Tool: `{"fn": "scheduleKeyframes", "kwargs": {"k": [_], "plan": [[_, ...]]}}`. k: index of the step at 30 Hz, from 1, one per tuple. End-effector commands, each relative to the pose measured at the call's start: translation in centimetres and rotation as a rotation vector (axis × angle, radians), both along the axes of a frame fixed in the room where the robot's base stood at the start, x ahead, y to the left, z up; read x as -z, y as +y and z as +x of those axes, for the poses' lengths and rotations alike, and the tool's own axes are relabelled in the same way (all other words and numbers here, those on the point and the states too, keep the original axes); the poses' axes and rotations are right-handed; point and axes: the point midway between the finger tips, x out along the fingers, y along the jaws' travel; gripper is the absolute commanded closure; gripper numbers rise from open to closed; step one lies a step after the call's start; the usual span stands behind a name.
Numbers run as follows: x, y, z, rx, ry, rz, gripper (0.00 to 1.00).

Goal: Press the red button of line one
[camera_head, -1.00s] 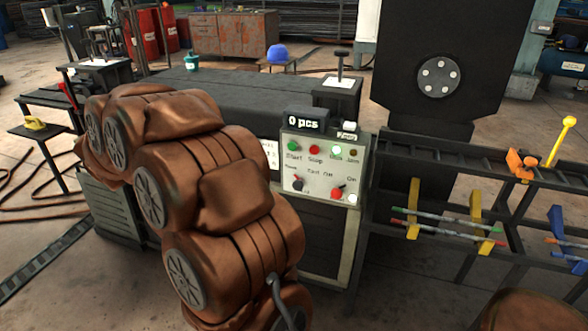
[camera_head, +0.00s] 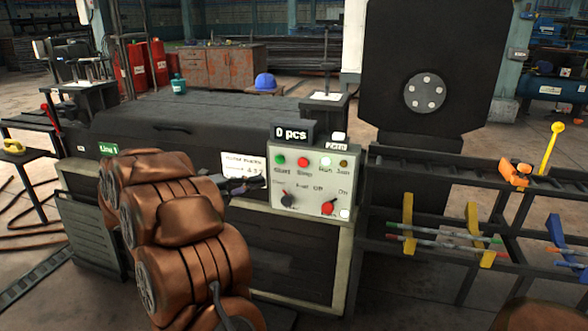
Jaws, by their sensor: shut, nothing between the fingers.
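The control panel (camera_head: 305,185) is a pale box on the dark machine, with a "Line 1" sign (camera_head: 108,149) on the machine's left part. The red button (camera_head: 303,162) sits in the panel's top row above a label that seems to read "Stop". The green button (camera_head: 280,160) is just left of it. My gripper (camera_head: 262,182) is shut and empty, at the panel's left edge. It is below and left of the red button and apart from it. My arm comes up from the lower left and hides part of the machine front.
A lit greenish Run lamp (camera_head: 326,162) and a dark lamp (camera_head: 343,163) are right of the red button. A black knob (camera_head: 288,200) and a red knob (camera_head: 328,207) are below. A "0 pcs" display (camera_head: 291,134) tops the panel. A rack (camera_head: 440,165) stands at right.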

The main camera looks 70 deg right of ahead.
Motion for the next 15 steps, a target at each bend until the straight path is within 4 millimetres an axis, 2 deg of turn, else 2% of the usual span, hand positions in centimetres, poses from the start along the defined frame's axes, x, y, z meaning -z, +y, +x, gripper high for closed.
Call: {"fn": "scheduleKeyframes", "kwargs": {"k": [7, 15], "plan": [[0.0, -0.8, -0.6, 0.0, 0.0, 0.0, 1.0], [0.1, -3.2, -2.6, 0.001, 0.001, 0.0, 1.0]]}}
